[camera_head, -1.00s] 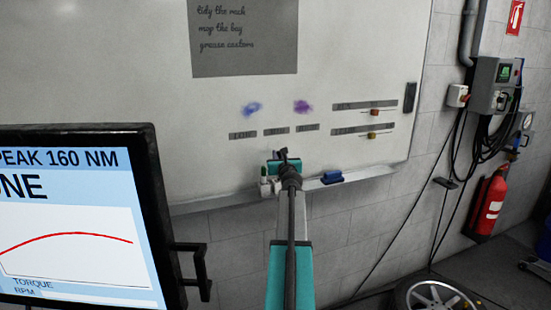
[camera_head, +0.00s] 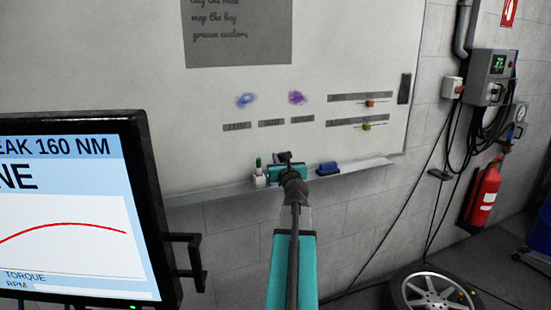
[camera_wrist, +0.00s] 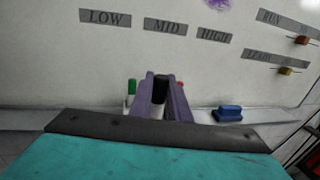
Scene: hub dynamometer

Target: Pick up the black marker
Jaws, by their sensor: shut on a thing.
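The black marker (camera_wrist: 161,82) stands upright in the wrist view, its black cap between the two purple fingers of my gripper (camera_wrist: 161,92). The fingers are shut on it. The marker's lower end is hidden behind my gripper's body, so I cannot tell whether it touches the tray. In the head view my gripper (camera_head: 285,158) is at the whiteboard's tray (camera_head: 225,192), and my own arm hides the marker.
A green-capped marker (camera_wrist: 131,88) stands close left of my fingers, and a red cap (camera_wrist: 181,84) shows close right. A blue eraser (camera_head: 328,168) lies on the tray further right. A monitor (camera_head: 75,210) fills the lower left of the head view.

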